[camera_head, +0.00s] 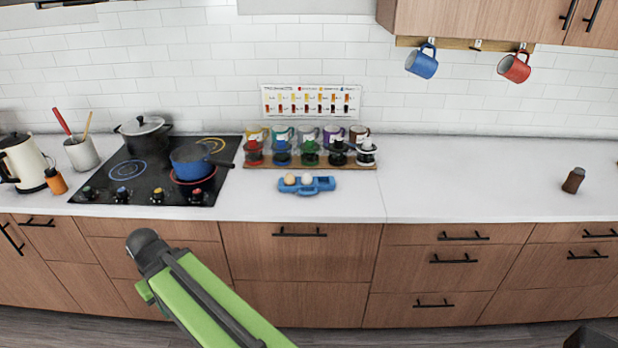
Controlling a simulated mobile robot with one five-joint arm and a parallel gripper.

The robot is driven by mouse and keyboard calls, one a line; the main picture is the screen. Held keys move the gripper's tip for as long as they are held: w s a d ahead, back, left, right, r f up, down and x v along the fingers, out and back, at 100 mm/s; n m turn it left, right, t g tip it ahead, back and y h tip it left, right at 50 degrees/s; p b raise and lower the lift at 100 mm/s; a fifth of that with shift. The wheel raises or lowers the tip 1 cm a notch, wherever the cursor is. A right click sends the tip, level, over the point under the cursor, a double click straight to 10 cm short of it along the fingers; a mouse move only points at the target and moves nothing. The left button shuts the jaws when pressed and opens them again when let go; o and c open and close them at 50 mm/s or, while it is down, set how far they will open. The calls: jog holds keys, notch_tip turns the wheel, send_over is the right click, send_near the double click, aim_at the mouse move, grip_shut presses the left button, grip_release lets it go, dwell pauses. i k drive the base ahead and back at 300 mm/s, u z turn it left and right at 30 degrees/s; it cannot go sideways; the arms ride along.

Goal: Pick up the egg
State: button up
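Two eggs sit in a small blue egg holder (321,185) on the white counter, in front of the wooden rack. The left egg (290,180) is light brown and the right egg (306,179) is paler. Part of my green arm reaches up from the bottom, ending in a dark rounded joint left of and below the holder. No gripper fingers show, so I cannot see whether they are open or shut.
A wooden rack (260,166) with several coloured jars stands just behind the eggs. A blue pot (190,160) sits on the black stove (140,187) to the left. The counter (460,185) right of the holder is clear up to a small brown bottle (573,181).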

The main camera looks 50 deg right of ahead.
aim_at(288, 179)
jog(key=u, duration=0.1)
jog(key=i, duration=1)
jog(key=z, duration=0.05)
